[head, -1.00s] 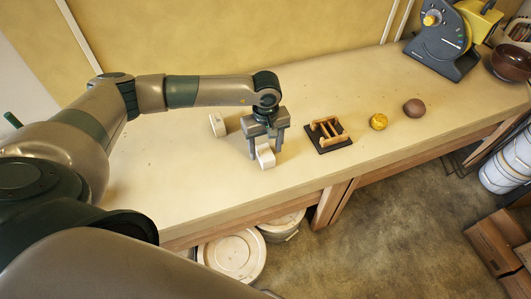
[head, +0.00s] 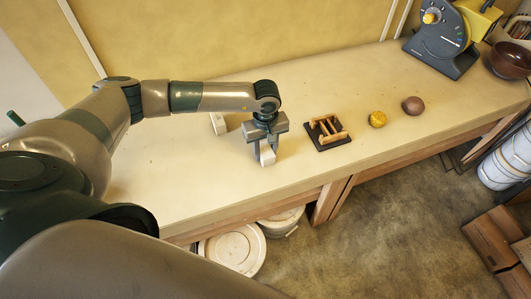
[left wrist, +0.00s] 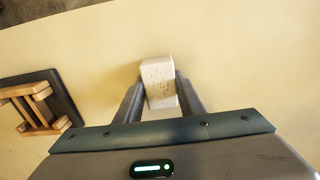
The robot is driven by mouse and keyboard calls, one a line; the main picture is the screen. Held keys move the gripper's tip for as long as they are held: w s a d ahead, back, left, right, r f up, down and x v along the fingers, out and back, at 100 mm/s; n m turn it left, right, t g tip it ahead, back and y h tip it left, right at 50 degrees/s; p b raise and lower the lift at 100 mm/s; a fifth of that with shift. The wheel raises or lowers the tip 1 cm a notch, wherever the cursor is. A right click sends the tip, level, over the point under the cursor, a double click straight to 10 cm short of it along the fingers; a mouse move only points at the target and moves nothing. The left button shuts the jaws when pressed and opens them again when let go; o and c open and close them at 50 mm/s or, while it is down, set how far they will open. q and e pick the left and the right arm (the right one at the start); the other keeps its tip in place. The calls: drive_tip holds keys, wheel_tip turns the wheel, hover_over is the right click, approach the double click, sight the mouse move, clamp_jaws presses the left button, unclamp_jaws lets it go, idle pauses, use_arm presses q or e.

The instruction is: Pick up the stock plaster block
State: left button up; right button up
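A small white block (head: 267,157), which looks like plaster, is on the bench near its front edge. My left gripper (head: 265,153) points down over it, with one finger on each side, and looks shut on it. In the left wrist view the speckled top of the block (left wrist: 158,79) shows between the fingers of the gripper (left wrist: 160,88), which touch its sides. A second pale block (head: 218,123) sits farther back on the bench, partly hidden by my arm. Which of the two is called stock is not marked. My right gripper is not in view.
A dark board with a wooden frame (head: 327,131) lies right of the gripper. A machine (head: 447,40) and a bowl (head: 511,60) stand far right.

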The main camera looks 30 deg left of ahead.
sight(266, 149)
use_arm(q)
drive_tip(key=shift+r, duration=0.15)
drive_tip(key=shift+w+r+b, duration=0.1)
drive_tip(key=shift+r+b, duration=0.4)
drive_tip(key=shift+b, duration=0.05)
wheel_tip(266, 149, up, 2)
drive_tip(key=shift+r+b, duration=0.1)
drive_tip(key=shift+b, duration=0.65)
drive_tip(key=s+d+r+b, duration=0.2)
drive_tip(key=s+d+r, duration=0.1)
drive_tip(key=s+d, duration=0.1)
drive_tip(key=s+d+r+b, duration=0.2)
drive_tip(key=s+d+r, duration=0.2)
drive_tip(key=shift+d+r, duration=0.3)
drive_tip(key=shift+r, duration=0.1)
